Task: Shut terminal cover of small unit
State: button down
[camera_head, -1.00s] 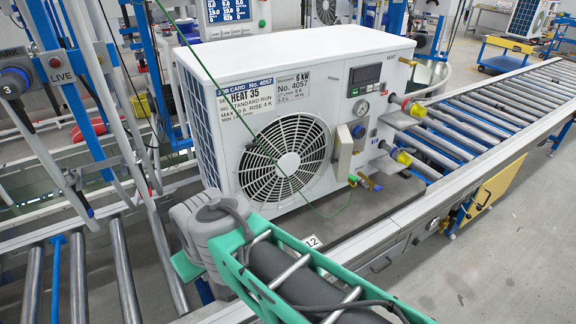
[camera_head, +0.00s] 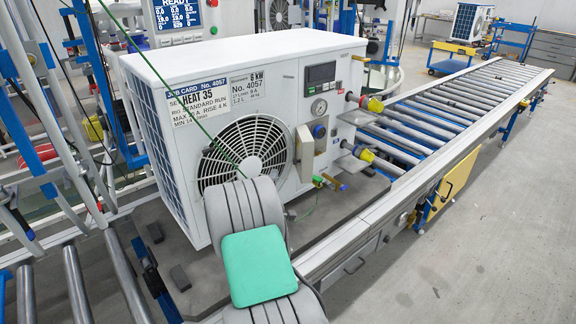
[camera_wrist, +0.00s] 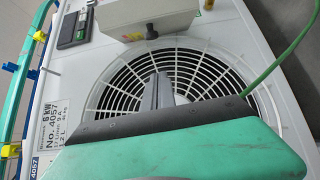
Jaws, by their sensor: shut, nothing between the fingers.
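The small unit is a white heat pump (camera_head: 285,75) with a round fan grille, marked 6 kW and No. 4057. A pale beige terminal cover (camera_head: 305,155) stands out from its front face, just right of the fan, left of a blue round fitting. In the wrist view the cover (camera_wrist: 145,18) is at the top, with a dark knob on its near edge. My gripper (camera_wrist: 157,92) shows as two grey fingers close together, over the fan grille and apart from the cover. In the head view my arm hides the gripper.
A green wire (camera_wrist: 282,55) crosses in front of the fan. The roller conveyor (camera_head: 450,105) runs away to the right; the floor beyond its rail is clear.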

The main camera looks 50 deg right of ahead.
jog(key=d+p, duration=0.2)
jog(key=d, duration=0.5)
jog(key=shift+d, duration=0.3)
jog(key=shift+r, duration=0.1)
